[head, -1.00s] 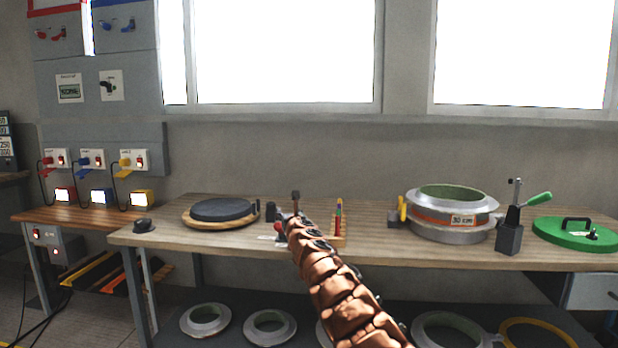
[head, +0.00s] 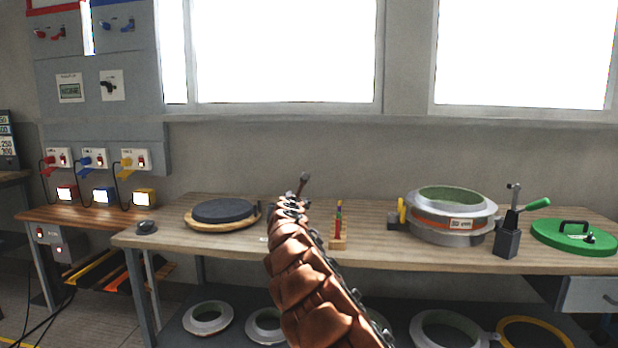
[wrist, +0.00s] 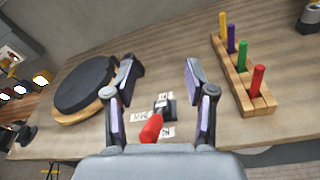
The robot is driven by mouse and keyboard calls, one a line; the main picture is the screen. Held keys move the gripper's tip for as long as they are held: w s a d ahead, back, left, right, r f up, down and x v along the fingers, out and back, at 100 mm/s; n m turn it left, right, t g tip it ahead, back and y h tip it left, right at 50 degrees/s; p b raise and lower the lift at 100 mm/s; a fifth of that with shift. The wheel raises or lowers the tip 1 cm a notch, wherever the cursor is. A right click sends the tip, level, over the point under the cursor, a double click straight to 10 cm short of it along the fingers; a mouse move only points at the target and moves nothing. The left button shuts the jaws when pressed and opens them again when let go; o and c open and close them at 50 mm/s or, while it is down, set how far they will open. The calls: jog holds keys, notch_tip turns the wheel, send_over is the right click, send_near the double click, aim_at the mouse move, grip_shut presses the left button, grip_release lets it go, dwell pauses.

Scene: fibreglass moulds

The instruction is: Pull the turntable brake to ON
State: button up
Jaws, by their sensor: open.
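The turntable is a dark round disc (wrist: 86,84) on a wooden base, at the left in the wrist view. The disc also shows in the head view (head: 222,210). The brake has a red handle (wrist: 151,128) on a small dark block (wrist: 165,106), with white labels around it, too small to read surely. The handle leans toward the wrist camera. My gripper (wrist: 160,69) is open, its two fingers left and right of the brake in the wrist view. I see no contact with the handle. In the head view my arm hides the brake.
A wooden rack (wrist: 240,85) with coloured pegs stands right of the gripper. A round metal mould (head: 446,232), a green-handled lever tool (head: 508,240) and a green lid (head: 573,236) stand farther right. A dark knob-like object (head: 146,227) sits at the table's left end.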

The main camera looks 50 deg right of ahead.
jog(key=s+a+r+m+g+p, duration=0.6)
jog(key=s+a+r+m, duration=0.4)
jog(key=s+m, duration=0.2)
jog(key=shift+s+r+m+p, duration=0.3)
jog(key=shift+s, duration=0.9)
jog(key=shift+a, duration=0.1)
